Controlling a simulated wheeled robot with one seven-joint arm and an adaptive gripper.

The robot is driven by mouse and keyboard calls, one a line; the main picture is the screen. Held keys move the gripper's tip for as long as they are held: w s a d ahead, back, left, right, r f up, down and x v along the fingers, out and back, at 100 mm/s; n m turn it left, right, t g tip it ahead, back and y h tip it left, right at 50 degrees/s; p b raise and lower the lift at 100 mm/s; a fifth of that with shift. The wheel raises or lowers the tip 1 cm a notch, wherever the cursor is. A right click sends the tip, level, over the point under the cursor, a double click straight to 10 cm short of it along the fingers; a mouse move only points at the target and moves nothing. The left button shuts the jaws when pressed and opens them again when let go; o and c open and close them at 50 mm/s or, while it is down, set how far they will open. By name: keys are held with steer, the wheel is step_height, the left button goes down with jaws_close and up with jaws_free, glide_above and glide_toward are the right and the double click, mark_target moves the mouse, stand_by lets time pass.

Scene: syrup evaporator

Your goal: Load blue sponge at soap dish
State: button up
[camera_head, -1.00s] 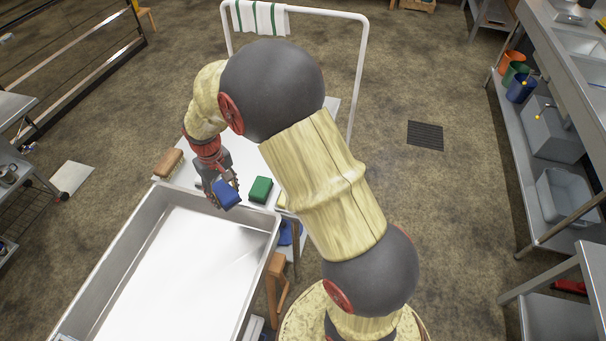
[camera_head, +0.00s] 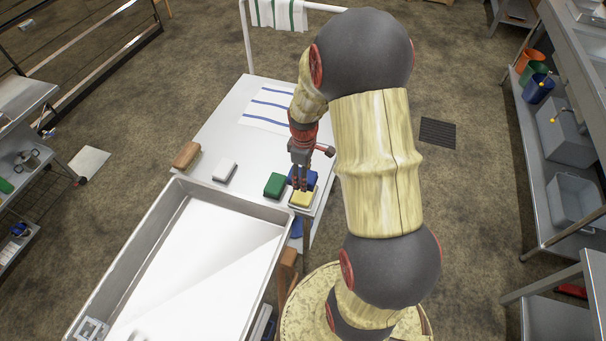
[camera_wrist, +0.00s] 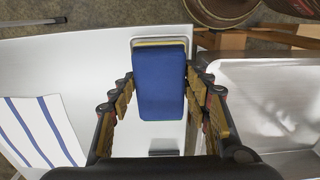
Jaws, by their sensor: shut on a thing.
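The blue sponge (camera_head: 310,179) is between the fingers of my gripper (camera_head: 301,187), over the right end of the white table. In the wrist view the blue sponge (camera_wrist: 160,82) is held lengthwise between both fingers. A yellow block (camera_head: 302,199) lies at the table edge just in front of it, and its yellow edge (camera_wrist: 160,42) shows at the sponge's far end. A pale, grey-edged piece shows around and below the sponge in the wrist view; I cannot tell if it is the soap dish, or whether the sponge touches it.
A green sponge (camera_head: 274,185), a white block (camera_head: 224,170) and a brown brush (camera_head: 186,155) stand along the table (camera_head: 207,140). A striped towel (camera_head: 269,108) lies behind. The large metal pan (camera_head: 150,215) borders the table's front.

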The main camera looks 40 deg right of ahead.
steer(key=shift+f+b, duration=2.05)
steer(key=shift+f, duration=0.8)
steer(key=shift+f, duration=0.55)
steer(key=shift+r+p, duration=2.5)
steer(key=shift+r, duration=1.1)
